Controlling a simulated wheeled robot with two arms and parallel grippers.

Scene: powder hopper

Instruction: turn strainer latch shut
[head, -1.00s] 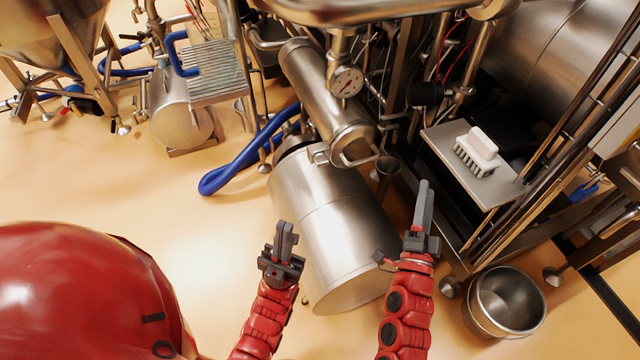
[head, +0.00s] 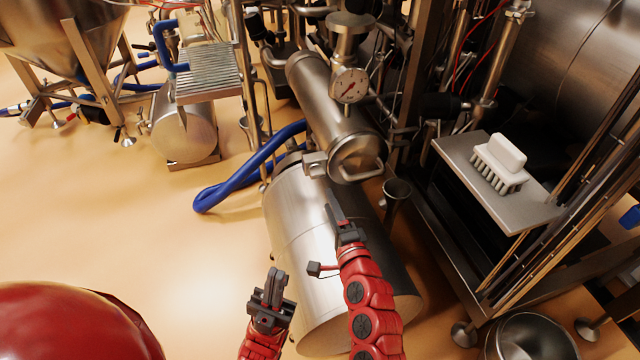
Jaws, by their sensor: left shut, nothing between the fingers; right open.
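The strainer (head: 330,115) is a tilted steel cylinder in the upper middle of the head view, with a round end cap facing me. A small block-shaped latch (head: 314,164) sits at the left of the cap's rim, and a bent bar handle (head: 362,174) crosses the cap. I cannot tell from its shape how far the latch is turned. My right gripper (head: 336,208) is open, below the cap and apart from it, fingers pointing up toward it. My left gripper (head: 273,282) is shut and empty, lower left, in front of the steel tank.
A large steel tank (head: 300,225) lies below the strainer. A pressure gauge (head: 350,86) stands above the cap. A small funnel cup (head: 397,190) is to its right. A white brush (head: 499,160) rests on a metal shelf (head: 520,207). A blue hose (head: 235,178) loops at left over open floor.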

